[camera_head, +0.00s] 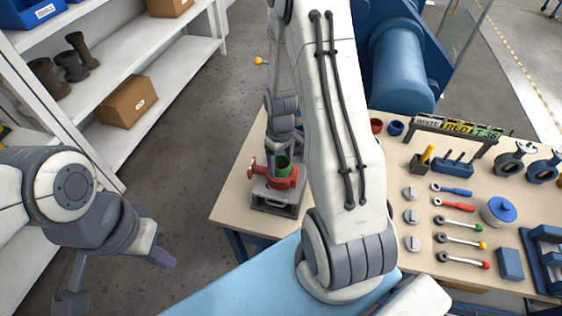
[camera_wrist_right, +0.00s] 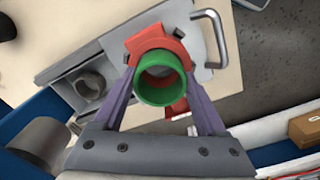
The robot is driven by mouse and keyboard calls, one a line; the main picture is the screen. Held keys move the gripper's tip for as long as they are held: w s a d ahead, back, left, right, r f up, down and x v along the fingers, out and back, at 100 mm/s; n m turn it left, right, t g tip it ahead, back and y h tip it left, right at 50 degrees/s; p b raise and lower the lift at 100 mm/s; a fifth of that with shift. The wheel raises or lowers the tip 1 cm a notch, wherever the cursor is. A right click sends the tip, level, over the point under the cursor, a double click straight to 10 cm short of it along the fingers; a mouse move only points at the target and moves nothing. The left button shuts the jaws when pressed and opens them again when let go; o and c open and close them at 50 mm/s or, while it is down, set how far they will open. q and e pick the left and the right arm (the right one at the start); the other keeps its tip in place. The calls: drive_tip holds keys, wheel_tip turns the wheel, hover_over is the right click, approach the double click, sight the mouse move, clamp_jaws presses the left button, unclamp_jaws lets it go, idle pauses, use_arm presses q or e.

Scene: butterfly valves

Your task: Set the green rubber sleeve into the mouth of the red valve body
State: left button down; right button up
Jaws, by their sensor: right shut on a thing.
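The green rubber sleeve (camera_head: 283,169) is at the mouth of the red valve body (camera_head: 279,183), which sits on a grey fixture (camera_head: 274,200) near the bench's left end. In the right wrist view the sleeve (camera_wrist_right: 160,98) is an open ring between the purple fingers of my right gripper (camera_wrist_right: 161,80), which is shut on it. The red body (camera_wrist_right: 148,44) shows behind the ring, slightly off-centre toward the top left. I cannot tell if the sleeve's lower end is inside the mouth or just above it. My left gripper (camera_head: 160,255) is away from the bench; its jaw opening is unclear.
My right arm hides the bench's middle. To the right stand red and blue rings (camera_head: 377,126), several wrenches (camera_head: 457,207), grey discs (camera_head: 411,216) and a blue-lidded pot (camera_head: 499,211). A shelf with a cardboard box (camera_head: 128,102) stands at left. A metal handle (camera_wrist_right: 213,38) juts from the fixture.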

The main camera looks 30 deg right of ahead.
drive_tip(key=shift+f, duration=0.35)
drive_tip(key=shift+s+f+b, duration=0.15)
drive_tip(key=shift+f+b, duration=0.15)
drive_tip(key=shift+b, duration=0.15)
idle(0.4)
drive_tip(key=o, duration=1.3)
drive_tip(key=shift+a+f, duration=0.1)
drive_tip(key=shift+r+p, duration=0.8)
drive_tip(key=shift+r, duration=0.05)
wheel_tip(320, 180, up, 6)
drive_tip(key=p, duration=0.4)
drive_tip(key=shift+f+p, duration=0.15)
drive_tip(key=shift+p, duration=0.15)
